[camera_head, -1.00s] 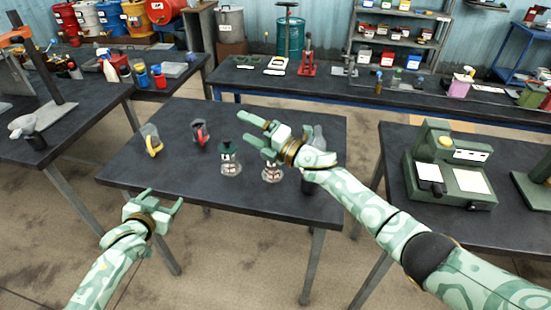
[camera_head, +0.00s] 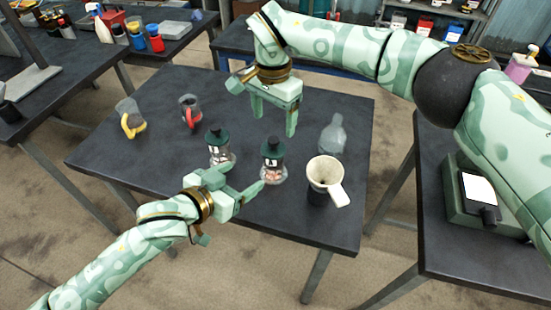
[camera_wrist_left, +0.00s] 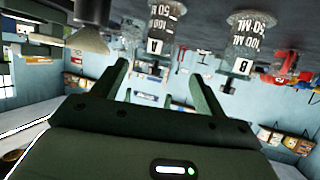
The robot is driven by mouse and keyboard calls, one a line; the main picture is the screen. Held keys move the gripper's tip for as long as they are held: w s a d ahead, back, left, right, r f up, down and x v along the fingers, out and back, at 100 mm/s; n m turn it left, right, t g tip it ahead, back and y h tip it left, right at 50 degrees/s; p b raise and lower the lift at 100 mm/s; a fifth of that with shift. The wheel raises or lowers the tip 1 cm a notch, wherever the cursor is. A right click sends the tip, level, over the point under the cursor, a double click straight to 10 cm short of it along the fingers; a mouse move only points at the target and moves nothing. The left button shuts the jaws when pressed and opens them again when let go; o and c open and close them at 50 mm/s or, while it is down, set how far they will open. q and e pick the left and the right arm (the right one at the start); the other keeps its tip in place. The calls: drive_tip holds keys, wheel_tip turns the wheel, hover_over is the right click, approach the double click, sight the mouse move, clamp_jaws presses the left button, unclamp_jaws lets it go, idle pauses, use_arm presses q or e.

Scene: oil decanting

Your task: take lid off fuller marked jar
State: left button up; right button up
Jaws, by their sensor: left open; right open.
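Two clear jars with dark green lids stand on the dark table (camera_head: 150,100): the left jar (camera_head: 220,148) and the right jar (camera_head: 272,158). In the left wrist view, which is upside down, they carry labels A (camera_wrist_left: 155,46) and B (camera_wrist_left: 242,66) and volume marks. I cannot tell which is fuller. My left gripper (camera_head: 244,179) is open and empty in front of the jars; its fingers also show in the left wrist view (camera_wrist_left: 160,78). My right gripper (camera_head: 275,120) is open and empty, fingers down, beyond the jars.
A cream funnel-like cup with a handle (camera_head: 325,172) stands on a dark base right of the jars. A grey bottle (camera_head: 333,134) is behind it. A yellow-handled jug (camera_head: 131,120) and a red-handled jug (camera_head: 190,112) stand to the left. The table's left front is clear.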

sight(268, 161)
use_arm(q)
drive_tip(key=x, duration=1.5)
drive_tip(key=shift+r, duration=0.2)
use_arm(e)
drive_tip(key=shift+s, duration=0.1)
use_arm(q)
drive_tip(key=c, duration=1.4)
drive_tip(key=shift+c, duration=0.3)
use_arm(e)
drive_tip(key=shift+o, duration=0.7)
drive_tip(key=shift+r, duration=0.2)
wheel_tip(268, 161, up, 4)
drive_tip(key=n, duration=0.2)
wheel_tip(268, 161, down, 12)
drive_tip(key=shift+r, duration=0.1)
drive_tip(key=c, duration=1.2)
